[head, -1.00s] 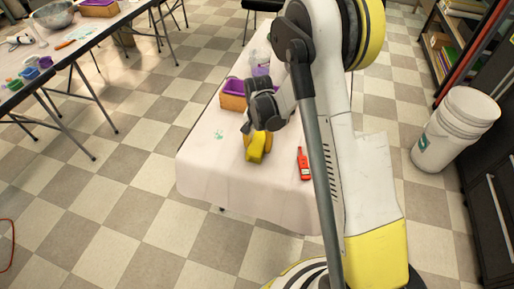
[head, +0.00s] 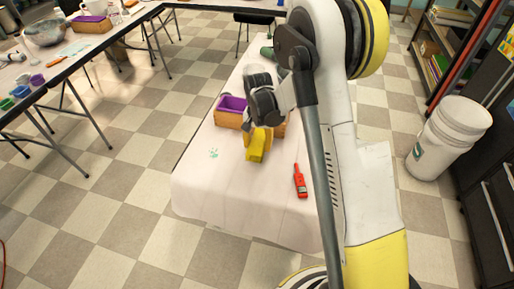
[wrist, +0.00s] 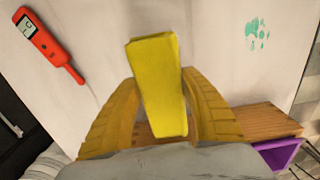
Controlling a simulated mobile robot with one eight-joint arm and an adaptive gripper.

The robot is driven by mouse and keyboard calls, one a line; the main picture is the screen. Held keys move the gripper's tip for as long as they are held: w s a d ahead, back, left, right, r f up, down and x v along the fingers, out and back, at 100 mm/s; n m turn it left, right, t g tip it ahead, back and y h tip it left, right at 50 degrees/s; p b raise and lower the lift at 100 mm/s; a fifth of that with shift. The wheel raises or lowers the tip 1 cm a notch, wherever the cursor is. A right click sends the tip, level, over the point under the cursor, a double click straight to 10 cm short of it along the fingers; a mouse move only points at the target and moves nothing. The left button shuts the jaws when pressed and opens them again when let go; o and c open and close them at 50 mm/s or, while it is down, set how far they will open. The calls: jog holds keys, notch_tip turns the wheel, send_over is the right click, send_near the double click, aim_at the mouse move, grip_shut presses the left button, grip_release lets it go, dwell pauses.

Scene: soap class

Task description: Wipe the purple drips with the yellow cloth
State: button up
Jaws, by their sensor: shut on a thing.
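My gripper (head: 258,138) is shut on the yellow cloth (head: 256,154), which looks like a stiff folded block. In the wrist view the cloth (wrist: 158,85) sits between the two yellow fingers of my gripper (wrist: 160,80). It is over the white-covered table, in front of the wooden box; I cannot tell whether it touches the surface. I see no purple drips on the table. A teal-green spot (head: 214,153) lies left of the cloth and shows at the upper right of the wrist view (wrist: 257,33).
A wooden box with purple lining (head: 232,108) stands behind my gripper, partly hidden by it. A red handheld meter (head: 300,181) lies to the right on the table (head: 240,205). A white bucket (head: 448,137) stands on the floor at right. The table's front area is clear.

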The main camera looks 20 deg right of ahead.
jog(key=shift+r+p, duration=1.05)
jog(key=shift+r, duration=1.05)
